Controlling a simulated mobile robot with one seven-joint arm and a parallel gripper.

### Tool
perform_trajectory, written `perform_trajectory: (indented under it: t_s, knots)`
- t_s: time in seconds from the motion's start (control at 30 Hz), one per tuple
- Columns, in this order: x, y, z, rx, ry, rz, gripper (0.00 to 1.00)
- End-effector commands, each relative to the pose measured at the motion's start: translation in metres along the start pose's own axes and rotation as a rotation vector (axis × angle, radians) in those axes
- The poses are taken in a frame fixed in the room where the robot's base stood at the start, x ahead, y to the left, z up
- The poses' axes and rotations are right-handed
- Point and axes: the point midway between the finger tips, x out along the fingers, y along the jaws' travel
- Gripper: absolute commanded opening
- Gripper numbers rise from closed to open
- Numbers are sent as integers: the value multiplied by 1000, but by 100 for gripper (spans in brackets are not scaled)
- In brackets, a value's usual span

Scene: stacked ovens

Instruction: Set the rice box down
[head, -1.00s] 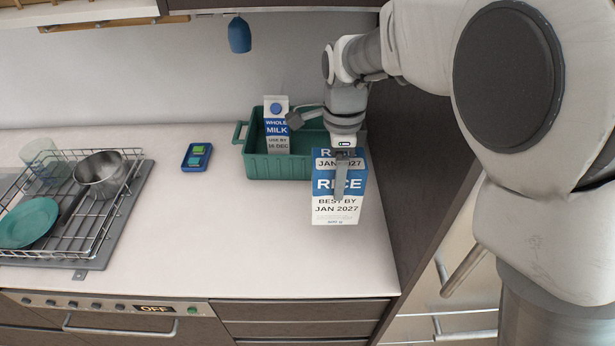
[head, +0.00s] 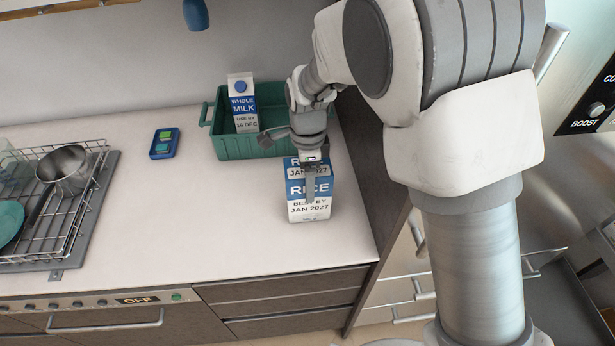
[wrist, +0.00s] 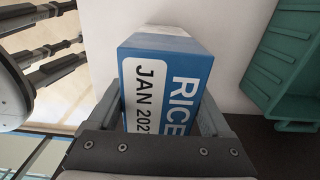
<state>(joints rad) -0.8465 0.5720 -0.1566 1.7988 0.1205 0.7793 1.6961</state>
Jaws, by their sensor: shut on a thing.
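The rice box (head: 309,206) is a white and blue carton with "RICE" and "BEST BY JAN 2027" on its front. It is upright at the right end of the counter, in front of the green crate. My gripper (head: 310,190) is above and around the box, shut on it. In the wrist view the box (wrist: 165,65) sits between the two fingers (wrist: 165,115). Whether its bottom touches the counter I cannot tell for sure.
The green crate (head: 236,148) holds a milk carton (head: 243,103). A dark cabinet side (head: 362,165) stands close to the right. A dish rack (head: 60,215) with a pot (head: 68,168) and a small blue tray (head: 164,144) lie left. The counter middle is clear.

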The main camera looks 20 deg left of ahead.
Motion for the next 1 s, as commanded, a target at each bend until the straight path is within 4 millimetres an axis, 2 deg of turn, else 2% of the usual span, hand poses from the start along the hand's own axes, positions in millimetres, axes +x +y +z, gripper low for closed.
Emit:
perform_trajectory:
  t_s: [0.23,0.27,0.33,0.57,0.7,0.87,1.0]
  knots:
    - [3,0,0,0,-1,-2,0]
    - [3,0,0,0,0,0,86]
    - [2,0,0,0,0,0,99]
    - [2,0,0,0,0,0,100]
    - [-6,0,0,0,-1,-2,100]
    - [-34,-1,1,0,-2,-5,100]
    - [-65,-1,0,-1,-1,-4,100]
